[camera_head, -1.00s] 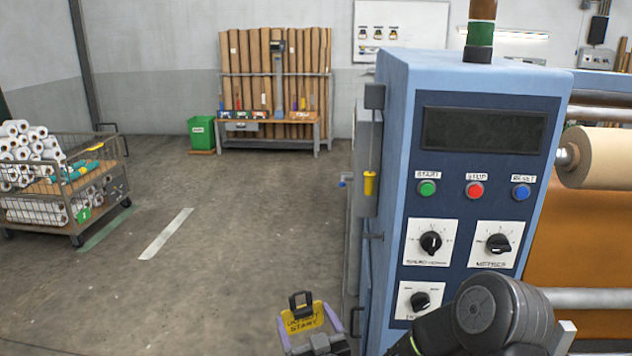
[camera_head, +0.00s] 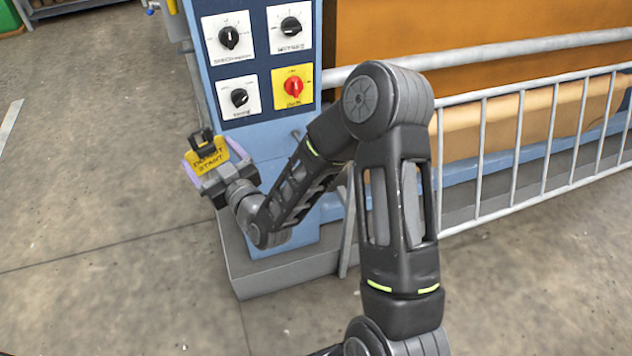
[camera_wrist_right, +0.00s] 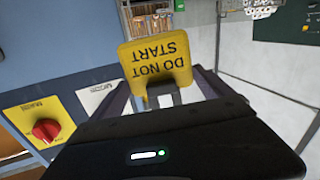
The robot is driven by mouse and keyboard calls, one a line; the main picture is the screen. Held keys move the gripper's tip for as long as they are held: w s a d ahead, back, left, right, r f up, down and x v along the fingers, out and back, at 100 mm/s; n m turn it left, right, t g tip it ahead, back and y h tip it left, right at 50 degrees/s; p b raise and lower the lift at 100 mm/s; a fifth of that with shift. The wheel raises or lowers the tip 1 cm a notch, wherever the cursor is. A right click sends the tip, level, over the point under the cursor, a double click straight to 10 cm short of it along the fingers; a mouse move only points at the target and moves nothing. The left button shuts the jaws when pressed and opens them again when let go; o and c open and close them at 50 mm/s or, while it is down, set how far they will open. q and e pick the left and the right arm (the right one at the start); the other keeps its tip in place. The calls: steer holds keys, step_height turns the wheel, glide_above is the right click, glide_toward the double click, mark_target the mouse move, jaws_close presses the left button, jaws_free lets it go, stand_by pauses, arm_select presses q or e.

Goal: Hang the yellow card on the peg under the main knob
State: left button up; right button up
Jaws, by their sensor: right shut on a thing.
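The yellow card (camera_head: 207,158), lettered "DO NOT START" and with a black clip or hook part at its top, is held in my right gripper (camera_head: 207,168). It also shows in the right wrist view (camera_wrist_right: 157,65), upside down there, between the finger ends. My right gripper is shut on it, left of the control panel's lower part and apart from it. The main knob is the red knob (camera_head: 293,86) on a yellow plate at the panel's lower right; it also shows in the wrist view (camera_wrist_right: 46,130). My left gripper is out of view.
Three black knobs on white plates, one of them the lower-left knob (camera_head: 239,97), sit around the red one. A grey railing (camera_head: 480,150) runs right of the panel. My right arm crosses the middle. The floor at left (camera_head: 90,200) is clear.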

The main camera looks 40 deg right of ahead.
arm_select(q)
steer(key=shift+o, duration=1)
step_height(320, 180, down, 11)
steer(key=b, duration=0.9)
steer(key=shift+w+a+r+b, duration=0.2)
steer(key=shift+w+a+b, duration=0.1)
steer(key=shift+b, duration=0.1)
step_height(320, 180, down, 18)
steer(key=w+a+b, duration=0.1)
steer(key=b, duration=1.6)
steer(key=shift+b, duration=0.4)
arm_select(e)
steer(key=s+d+f+m+g+h, duration=0.1)
steer(key=s+d+f, duration=0.4)
steer(key=d, duration=0.5)
steer(key=s+d+f+m+g+h, duration=0.2)
steer(key=s+d+f, duration=0.4)
steer(key=d, duration=0.3)
steer(key=shift+s+d+m+g+h, duration=0.3)
steer(key=shift+s+d+m+h, duration=0.1)
steer(key=shift+s+m+h, duration=0.5)
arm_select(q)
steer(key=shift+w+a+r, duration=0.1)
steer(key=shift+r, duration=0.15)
arm_select(e)
steer(key=shift+w+r, duration=0.1)
steer(key=shift+w, duration=0.05)
